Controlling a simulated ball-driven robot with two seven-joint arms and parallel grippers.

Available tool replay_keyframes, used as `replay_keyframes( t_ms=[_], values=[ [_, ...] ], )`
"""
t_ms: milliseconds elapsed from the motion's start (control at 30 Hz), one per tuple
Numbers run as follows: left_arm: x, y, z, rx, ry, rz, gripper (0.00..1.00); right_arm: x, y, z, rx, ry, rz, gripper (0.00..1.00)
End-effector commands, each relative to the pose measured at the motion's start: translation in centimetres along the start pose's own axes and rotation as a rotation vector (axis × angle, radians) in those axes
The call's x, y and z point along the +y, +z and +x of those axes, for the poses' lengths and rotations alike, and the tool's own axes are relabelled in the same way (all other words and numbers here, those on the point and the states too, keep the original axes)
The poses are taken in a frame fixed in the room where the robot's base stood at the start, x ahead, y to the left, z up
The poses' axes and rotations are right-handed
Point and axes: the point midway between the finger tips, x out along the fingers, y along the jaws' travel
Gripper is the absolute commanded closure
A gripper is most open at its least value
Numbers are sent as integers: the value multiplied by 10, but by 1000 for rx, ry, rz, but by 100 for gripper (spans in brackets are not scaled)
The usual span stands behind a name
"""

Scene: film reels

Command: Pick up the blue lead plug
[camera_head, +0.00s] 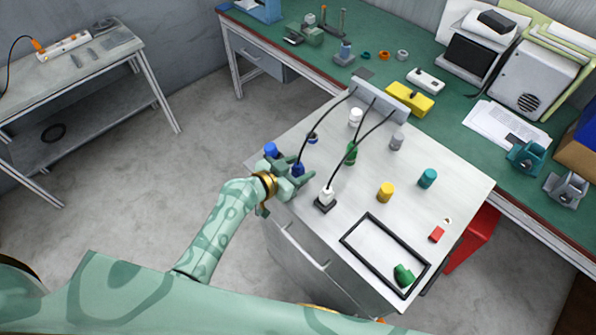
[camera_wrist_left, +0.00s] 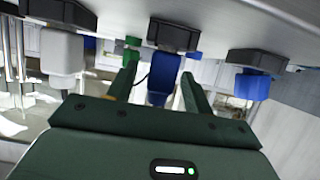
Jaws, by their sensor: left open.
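The blue lead plug (camera_head: 298,169) stands near the left edge of the grey cabinet top, with a black cable rising from it. My left gripper (camera_head: 290,182) is open beside it. In the left wrist view, which looks upside down, the blue plug (camera_wrist_left: 163,78) sits in a dark base between the two fingers of my left gripper (camera_wrist_left: 159,86). I cannot tell whether the fingers touch it. The gripper partly hides the plug's lower part in the head view. My right gripper is not in view.
A second blue piece (camera_head: 270,150) stands close to my gripper, and a white plug (camera_head: 328,194) with a cable stands to the right. A green plug (camera_head: 351,153) is behind. Cables arch from a grey bar (camera_head: 381,101). A black frame (camera_head: 352,244) lies at the front.

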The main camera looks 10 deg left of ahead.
Motion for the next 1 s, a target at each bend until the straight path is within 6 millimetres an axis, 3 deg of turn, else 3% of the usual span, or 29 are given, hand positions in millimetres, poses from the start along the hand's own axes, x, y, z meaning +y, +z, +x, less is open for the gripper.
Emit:
replay_keyframes(
  t_ms=[33,167,200,567,767,1000],
  values=[
    [0,0,0,0,0,0,57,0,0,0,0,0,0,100],
    [0,0,0,0,0,0,94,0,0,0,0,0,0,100],
    [0,0,0,0,0,0,98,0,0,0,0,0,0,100],
    [0,-4,-2,0,-1,2,98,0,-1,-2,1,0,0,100],
    [0,-32,-14,3,0,5,98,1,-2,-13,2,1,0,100],
    [-6,-67,-83,-1,0,8,98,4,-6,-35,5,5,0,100]
  ],
)
